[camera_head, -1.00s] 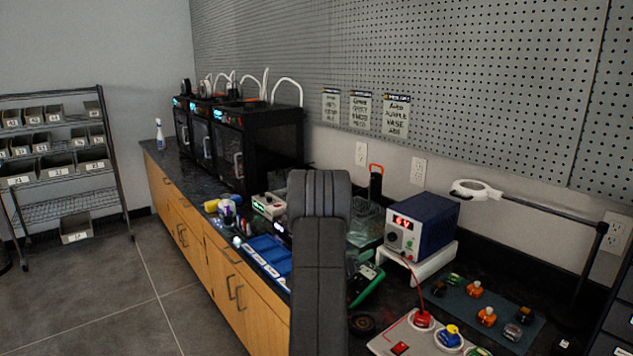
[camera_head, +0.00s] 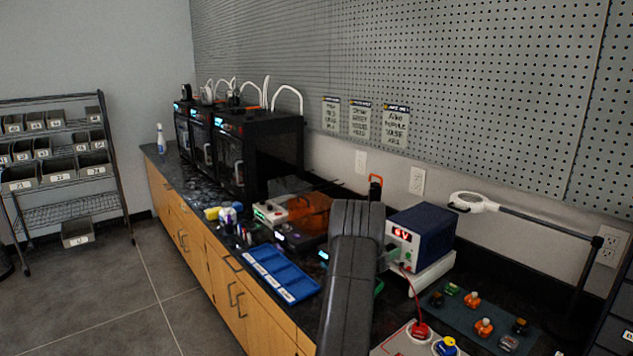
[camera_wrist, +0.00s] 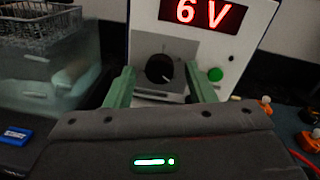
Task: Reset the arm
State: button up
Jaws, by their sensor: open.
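In the wrist view my gripper (camera_wrist: 161,84) is open, with its two green fingers apart and nothing between them. It points at the front of the power supply (camera_wrist: 222,45), which shows a red "6 V" display, a black knob (camera_wrist: 160,68) and a green button (camera_wrist: 215,74). The knob appears between the fingers; I cannot tell the gap to it. In the head view my dark arm rises in front of the bench, and the blue and white power supply (camera_head: 428,230) stands just right of it. My gripper is mostly hidden there behind the arm.
A blue tray (camera_head: 283,277) lies on the black bench left of my arm. A red plug and other colored parts lie at the right near a magnifier lamp (camera_head: 475,202). Black 3D printers (camera_head: 258,150) stand further back.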

jog(key=m+p, duration=0.4)
jog(key=p, duration=0.1)
jog(key=shift+r+p, duration=0.2)
jog(key=shift+p, duration=0.15)
jog(key=b+v, duration=0.1)
jog(key=v, duration=0.3)
jog(key=b+v, duration=0.1)
jog(key=v, duration=0.3)
jog(key=f+b+v, duration=0.1)
jog(key=b+v, duration=0.1)
jog(key=v, duration=0.2)
jog(key=shift+a, duration=0.1)
jog(key=shift+s+a, duration=0.5)
jog(key=shift+s+r+m, duration=0.1)
jog(key=shift+m, duration=0.2)
